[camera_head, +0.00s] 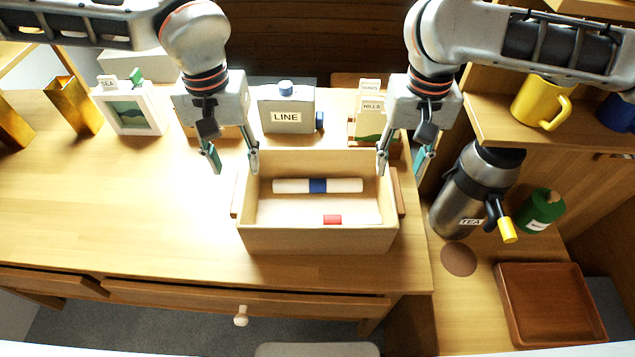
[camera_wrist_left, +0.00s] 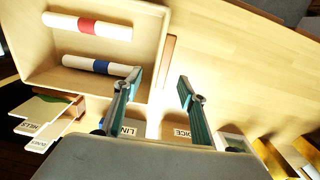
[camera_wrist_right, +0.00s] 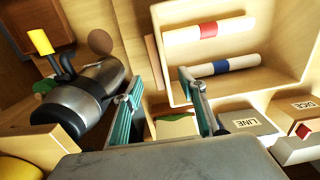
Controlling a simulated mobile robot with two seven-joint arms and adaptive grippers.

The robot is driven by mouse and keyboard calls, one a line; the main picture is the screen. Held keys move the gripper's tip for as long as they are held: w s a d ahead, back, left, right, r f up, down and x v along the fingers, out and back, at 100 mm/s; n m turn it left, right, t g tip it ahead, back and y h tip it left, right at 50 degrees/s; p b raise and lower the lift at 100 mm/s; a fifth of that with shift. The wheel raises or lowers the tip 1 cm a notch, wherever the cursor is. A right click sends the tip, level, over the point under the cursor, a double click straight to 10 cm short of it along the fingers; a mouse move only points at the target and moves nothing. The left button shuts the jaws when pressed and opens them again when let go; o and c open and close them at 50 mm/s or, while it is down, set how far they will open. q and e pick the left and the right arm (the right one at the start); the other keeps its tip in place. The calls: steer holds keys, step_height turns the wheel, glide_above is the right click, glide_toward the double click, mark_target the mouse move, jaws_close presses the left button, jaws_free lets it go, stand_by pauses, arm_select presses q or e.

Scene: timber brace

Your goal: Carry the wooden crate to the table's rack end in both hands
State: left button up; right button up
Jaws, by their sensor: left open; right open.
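The wooden crate (camera_head: 318,240) stands on the table near its right end. Inside lie a white roll with a blue band (camera_head: 290,186) and one with a red band (camera_head: 300,213). Strip handles run along its left side (camera_head: 235,198) and right side (camera_head: 399,192). My left gripper (camera_head: 234,163) is open above the left side. Its fingers spread across the line of the left handle (camera_wrist_left: 168,60) in the left wrist view. My right gripper (camera_head: 400,166) is open above the right side, with the right handle (camera_wrist_right: 154,62) between its finger lines. Neither visibly grips the crate.
Behind the crate stand a LINE canister (camera_head: 287,113) and HILLS cards (camera_head: 371,112). A picture frame (camera_head: 131,107) and gold holders (camera_head: 73,105) stand back left. Right are a TEA flask (camera_head: 475,190), a green container (camera_head: 540,210) and a brown tray (camera_head: 550,305). The table's left (camera_head: 120,210) is clear.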

mark_target(241, 189)
arm_select(q)
steer(key=shift+a, duration=0.25)
arm_select(e)
steer(key=shift+d, duration=0.15)
arm_select(q)
steer(key=shift+s, duration=0.2)
arm_select(e)
steer(key=shift+s, duration=0.25)
arm_select(q)
steer(key=shift+d+f, duration=0.1)
steer(key=shift+f, duration=3.8)
arm_select(e)
steer(key=shift+f, duration=3.9)
arm_select(q)
jaws_close()
arm_select(e)
jaws_close()
steer(key=shift+w, duration=0.1)
